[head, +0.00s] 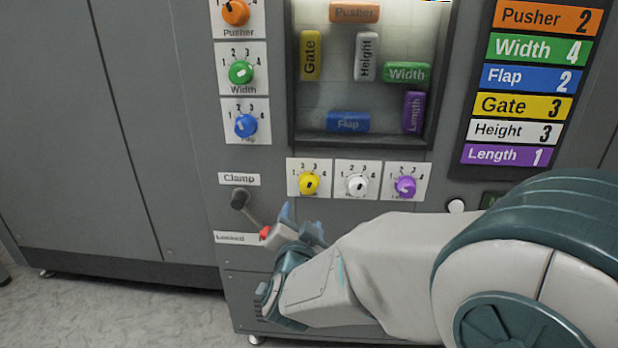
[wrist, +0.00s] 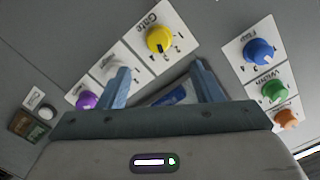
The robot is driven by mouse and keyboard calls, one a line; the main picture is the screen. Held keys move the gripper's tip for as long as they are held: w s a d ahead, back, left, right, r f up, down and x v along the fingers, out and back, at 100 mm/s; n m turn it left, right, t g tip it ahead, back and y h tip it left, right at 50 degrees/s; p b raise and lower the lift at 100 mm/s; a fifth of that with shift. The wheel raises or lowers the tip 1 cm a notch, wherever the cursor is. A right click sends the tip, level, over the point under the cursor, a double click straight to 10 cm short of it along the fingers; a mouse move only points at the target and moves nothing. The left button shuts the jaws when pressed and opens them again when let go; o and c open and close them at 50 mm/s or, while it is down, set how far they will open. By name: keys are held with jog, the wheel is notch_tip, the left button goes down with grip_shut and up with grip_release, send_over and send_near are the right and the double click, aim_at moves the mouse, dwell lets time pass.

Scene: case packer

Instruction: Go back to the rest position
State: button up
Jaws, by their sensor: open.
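My gripper (head: 300,222) is low in front of the grey machine panel, below the row of yellow, white and purple knobs, its fingers close to the red tip of the clamp lever (head: 252,216) in the head view. I cannot tell whether it touches the lever. In the wrist view my gripper (wrist: 162,82) has its two blue fingers spread apart with nothing between them. The black lever handle slants down to the right, from beneath the "Clamp" label (head: 239,179) to above the "Locked" label (head: 238,238).
The yellow Gate knob (head: 310,183), white Height knob (head: 357,185) and purple Length knob (head: 405,187) sit above my gripper. Orange, green and blue (head: 245,124) knobs stand in a column at left. A window (head: 300,139) shows coloured blocks. A settings board (head: 468,130) hangs at right. Floor at lower left is clear.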

jog(key=s+d+r+n+g+y+p, duration=0.35)
jog(key=d+r+n+g+p, duration=0.2)
jog(key=r+p, duration=0.45)
jog(key=s+d+r+g+h+p, duration=0.1)
jog(key=s+d+r+g+p, duration=0.1)
jog(key=s+d+g+p, duration=0.1)
jog(key=s+d+r+n+g+h+p, duration=0.1)
jog(key=s+d+r+g+p, duration=0.1)
jog(key=s+d+p, duration=0.3)
jog(key=s+d+r+g+h+p, duration=0.1)
jog(key=s+d+r+g+p, duration=0.1)
jog(key=s, duration=0.6)
jog(key=d+g+p, duration=0.1)
jog(key=d+p, duration=0.1)
jog(key=d, duration=0.1)
jog(key=shift+s+d+r+g, duration=0.25)
jog(key=shift+s+r+g, duration=0.05)
jog(key=shift+s+g, duration=0.05)
jog(key=shift+h, duration=0.25)
jog(key=shift+c, duration=0.2)
jog(key=c, duration=0.5)
jog(key=shift+o, duration=0.2)
jog(key=shift+d, duration=0.1)
